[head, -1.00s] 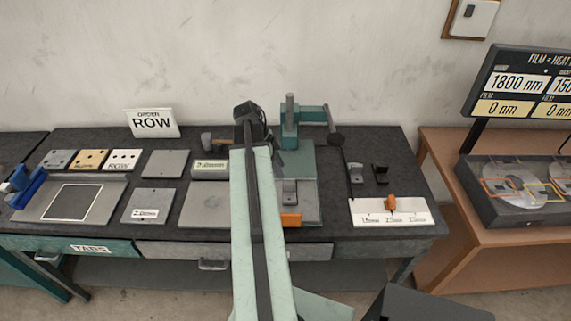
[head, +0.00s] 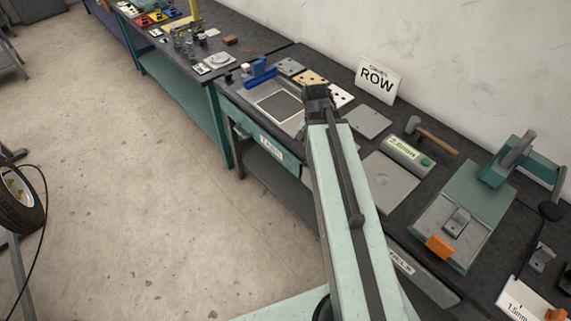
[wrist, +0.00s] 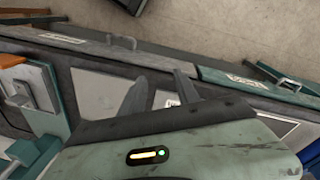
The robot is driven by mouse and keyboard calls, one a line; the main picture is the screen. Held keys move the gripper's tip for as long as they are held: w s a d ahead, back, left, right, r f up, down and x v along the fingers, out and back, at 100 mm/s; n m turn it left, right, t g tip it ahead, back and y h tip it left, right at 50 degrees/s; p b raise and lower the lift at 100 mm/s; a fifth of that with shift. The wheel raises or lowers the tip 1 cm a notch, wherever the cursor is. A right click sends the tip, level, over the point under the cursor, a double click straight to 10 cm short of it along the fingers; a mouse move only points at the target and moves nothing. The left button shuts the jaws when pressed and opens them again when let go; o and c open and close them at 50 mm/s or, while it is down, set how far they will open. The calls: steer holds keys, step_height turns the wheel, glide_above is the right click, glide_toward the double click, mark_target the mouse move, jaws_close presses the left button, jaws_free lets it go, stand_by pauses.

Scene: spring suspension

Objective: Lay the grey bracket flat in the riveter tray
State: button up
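The teal riveter (head: 512,160) stands at the right of the bench in the head view. Its grey tray (head: 436,222) has an orange block (head: 440,246) at the front edge. A small grey bracket (head: 457,221) sits in the tray, behind the orange block; I cannot tell whether it lies fully flat. Another small grey bracket (head: 541,258) is on the bench right of the riveter. My gripper (head: 318,95) is over the bench, left of the riveter and apart from it. In the wrist view its two fingers (wrist: 160,84) are spread with nothing visible between them.

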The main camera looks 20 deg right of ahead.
steer(key=w+a+n+y, duration=0.1)
steer(key=a+n, duration=0.7)
steer(key=a, duration=0.8)
steer(key=shift+a+n+t, duration=0.15)
steer(key=shift+n+t, duration=0.15)
steer(key=shift+w+f, duration=0.1)
steer(key=shift+f, duration=0.05)
